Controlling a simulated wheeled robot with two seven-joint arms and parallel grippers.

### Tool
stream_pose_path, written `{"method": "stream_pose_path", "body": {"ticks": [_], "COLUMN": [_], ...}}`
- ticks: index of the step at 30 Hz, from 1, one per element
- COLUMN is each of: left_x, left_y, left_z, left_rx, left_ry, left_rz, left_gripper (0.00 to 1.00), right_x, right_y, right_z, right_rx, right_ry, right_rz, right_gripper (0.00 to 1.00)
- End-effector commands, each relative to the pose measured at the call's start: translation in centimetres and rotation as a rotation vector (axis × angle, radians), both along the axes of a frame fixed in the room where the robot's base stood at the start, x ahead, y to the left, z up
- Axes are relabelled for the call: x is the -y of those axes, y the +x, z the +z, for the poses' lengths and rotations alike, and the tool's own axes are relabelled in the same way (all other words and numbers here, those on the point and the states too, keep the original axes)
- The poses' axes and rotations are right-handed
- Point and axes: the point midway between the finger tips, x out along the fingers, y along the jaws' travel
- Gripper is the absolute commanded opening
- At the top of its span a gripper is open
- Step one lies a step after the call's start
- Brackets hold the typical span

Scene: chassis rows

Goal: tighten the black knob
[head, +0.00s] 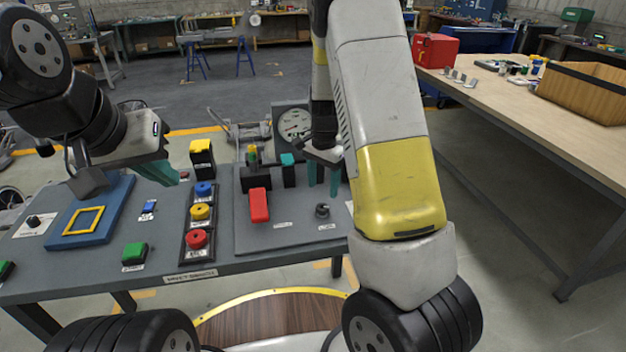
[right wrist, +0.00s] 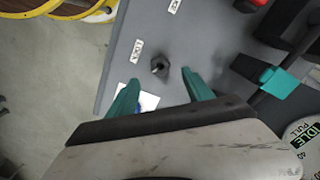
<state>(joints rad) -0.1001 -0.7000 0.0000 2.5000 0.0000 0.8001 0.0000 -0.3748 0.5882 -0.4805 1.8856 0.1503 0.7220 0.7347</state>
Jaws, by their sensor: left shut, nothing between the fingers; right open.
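A small black knob (head: 322,210) sits on the right part of the grey panel, near a small label. In the right wrist view the knob (right wrist: 159,66) stands on the panel, ahead of and between the two teal fingers. My right gripper (head: 323,182) is open and empty, pointing down behind the knob in the head view; it also shows in the right wrist view (right wrist: 159,84). It appears apart from the knob. My left gripper (head: 168,175) is shut and empty above the left part of the bench. Another dark knob (head: 33,221) sits on a white plate at far left.
A red lever (head: 259,205) stands left of the knob, with a teal-topped lever (head: 288,168) behind it. A gauge (head: 294,122) stands at the back. Red, yellow and blue buttons (head: 197,239) line a strip further left.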

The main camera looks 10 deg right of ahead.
Motion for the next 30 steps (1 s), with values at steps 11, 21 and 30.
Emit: {"method": "stream_pose_path", "body": {"ticks": [11,21,30], "left_x": [0.0,0.0,0.0], "left_y": [0.0,0.0,0.0], "left_z": [0.0,0.0,0.0], "left_rx": [0.000,0.000,0.000], "left_ry": [0.000,0.000,0.000], "left_rz": [0.000,0.000,0.000], "left_gripper": [0.00,0.00,0.00], "right_x": [0.2,0.1,0.1], "right_y": [-0.3,-0.2,-0.3], "right_z": [-0.4,-0.2,-3.7], "right_rx": [-0.006,-0.001,-0.005], "right_ry": [0.007,0.001,0.005], "right_rz": [1.107,1.716,1.746], "right_gripper": [0.60,0.60,0.60]}}
